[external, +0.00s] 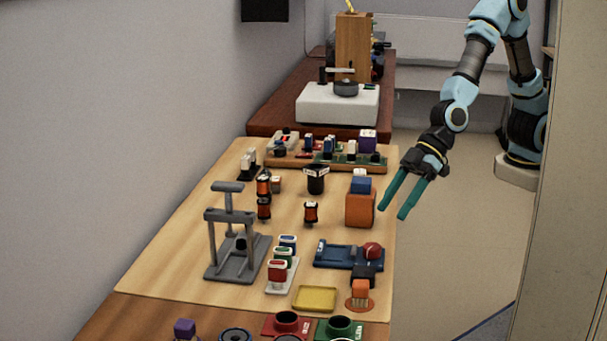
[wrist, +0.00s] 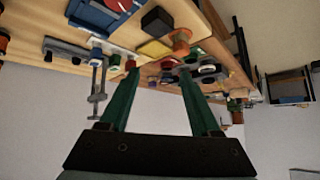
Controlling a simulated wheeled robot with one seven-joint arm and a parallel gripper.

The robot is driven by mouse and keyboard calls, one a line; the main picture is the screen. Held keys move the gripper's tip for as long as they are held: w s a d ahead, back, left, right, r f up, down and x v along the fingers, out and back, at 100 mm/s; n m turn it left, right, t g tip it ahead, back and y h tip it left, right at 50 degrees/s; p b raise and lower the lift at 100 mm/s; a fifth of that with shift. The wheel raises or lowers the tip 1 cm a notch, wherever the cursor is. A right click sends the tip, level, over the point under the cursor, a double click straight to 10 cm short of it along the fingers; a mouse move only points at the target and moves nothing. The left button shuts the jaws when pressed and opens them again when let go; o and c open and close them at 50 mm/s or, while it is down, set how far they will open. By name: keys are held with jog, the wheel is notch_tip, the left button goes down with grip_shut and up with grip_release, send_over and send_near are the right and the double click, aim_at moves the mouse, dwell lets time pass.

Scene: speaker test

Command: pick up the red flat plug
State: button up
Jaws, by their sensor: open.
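A small red block with a white label, which looks like the red flat plug (external: 277,270), sits at the near end of a white rack (external: 287,279) on the light wood table. Green and blue pieces stand behind it in the same rack. My gripper (external: 392,212) is open and empty, with its teal fingers pointing down and left at the table's right edge. It is apart from the red plug, to its right and farther back. In the wrist view the open fingers (wrist: 159,72) frame part of the table; a small red piece shows by the left fingertip, too small to identify.
A grey press stand (external: 238,257) rises left of the rack. A blue fixture with a red knob (external: 371,250), an orange block (external: 360,209) and a yellow tray (external: 314,298) lie on its right side. Dark-orange spools (external: 311,212) stand behind. Bare wood shows at the table's left.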

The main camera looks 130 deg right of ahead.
jog(key=w+a+m+t+h+b, duration=0.2)
jog(key=w+t, duration=0.2)
jog(key=w, duration=0.8)
jog(key=m+g+h+b, duration=0.35)
jog(key=m+h, duration=0.25)
jog(key=h, duration=0.2)
send_near(287, 266)
jog(key=shift+w+d+f+t, duration=0.25)
jog(key=shift+w+d+f, duration=0.05)
jog(key=shift+d, duration=0.15)
jog(key=shift+d+f, duration=0.15)
jog(key=shift+f, duration=0.1)
jog(key=x, duration=0.5)
jog(key=shift+d+f, duration=0.1)
jog(key=shift+p+x, duration=0.45)
jog(key=shift+x, duration=2.2)
